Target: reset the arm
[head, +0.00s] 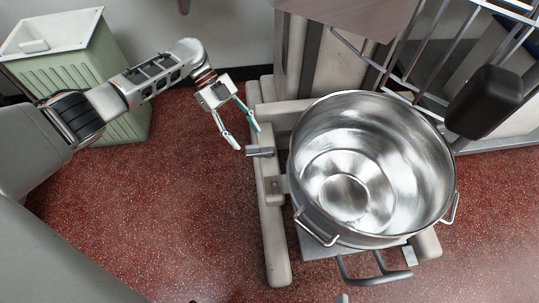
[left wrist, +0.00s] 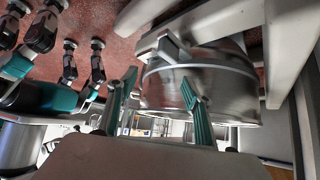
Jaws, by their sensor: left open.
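My left arm comes in from the left in the head view. Its gripper (head: 248,139) is open, with two thin teal-edged fingers apart and nothing between them. The fingertips hang just left of the steel mixing bowl (head: 345,185), close to the mixer's pale frame (head: 270,225) and a small metal bracket on it. I cannot tell whether they touch. In the left wrist view the open fingers (left wrist: 160,74) stand in front of the bowl's outer side (left wrist: 200,78). My right gripper does not show.
The bowl looks empty and has wire handles. A wire guard (head: 425,50) and a black knob-like part (head: 485,100) stand above its right side. A green bin (head: 75,70) with a pale lid stands behind my left arm. Speckled red floor (head: 170,215) is clear left of the mixer.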

